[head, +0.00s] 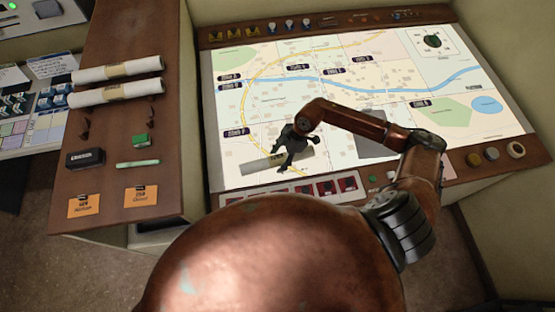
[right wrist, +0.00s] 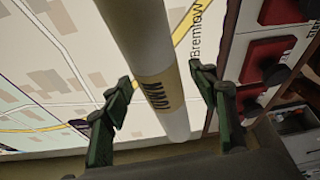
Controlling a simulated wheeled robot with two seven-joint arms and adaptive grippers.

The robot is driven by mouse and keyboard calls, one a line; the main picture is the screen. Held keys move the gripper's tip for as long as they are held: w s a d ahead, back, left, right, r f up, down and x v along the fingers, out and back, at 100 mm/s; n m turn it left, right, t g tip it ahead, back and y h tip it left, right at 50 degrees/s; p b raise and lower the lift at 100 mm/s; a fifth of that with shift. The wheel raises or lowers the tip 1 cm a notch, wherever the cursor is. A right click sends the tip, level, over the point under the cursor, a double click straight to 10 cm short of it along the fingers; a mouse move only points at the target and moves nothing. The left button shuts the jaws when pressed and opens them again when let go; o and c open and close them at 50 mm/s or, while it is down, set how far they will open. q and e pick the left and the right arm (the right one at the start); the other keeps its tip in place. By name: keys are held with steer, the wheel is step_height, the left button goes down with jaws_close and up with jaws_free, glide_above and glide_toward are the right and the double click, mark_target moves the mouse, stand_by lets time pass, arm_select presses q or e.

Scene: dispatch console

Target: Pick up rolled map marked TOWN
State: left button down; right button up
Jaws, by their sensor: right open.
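A pale rolled map (head: 258,165) lies on the lit map board in the head view, partly hidden by my right gripper (head: 284,165). In the right wrist view the same roll (right wrist: 140,35) runs from top to lower middle, with a tan band (right wrist: 160,93). The band's dark letters are turned and hard to read. My right gripper (right wrist: 160,80) is open, with one green finger on each side of the roll at the band. There is a gap between each finger and the roll. My left gripper is not in view.
Two more banded rolls (head: 118,91) (head: 118,68) lie on the brown side shelf (head: 170,190) at left, above a black box (head: 85,158) and orange cards (head: 141,196). Red switches (head: 325,188) line the console's front edge, close to the right gripper. Small dark labels dot the map board (head: 230,175).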

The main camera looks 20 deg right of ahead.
steer(key=shift+c, duration=0.5)
steer(key=c, duration=1.2)
steer(key=shift+r, duration=0.1)
steer(key=shift+c, duration=0.2)
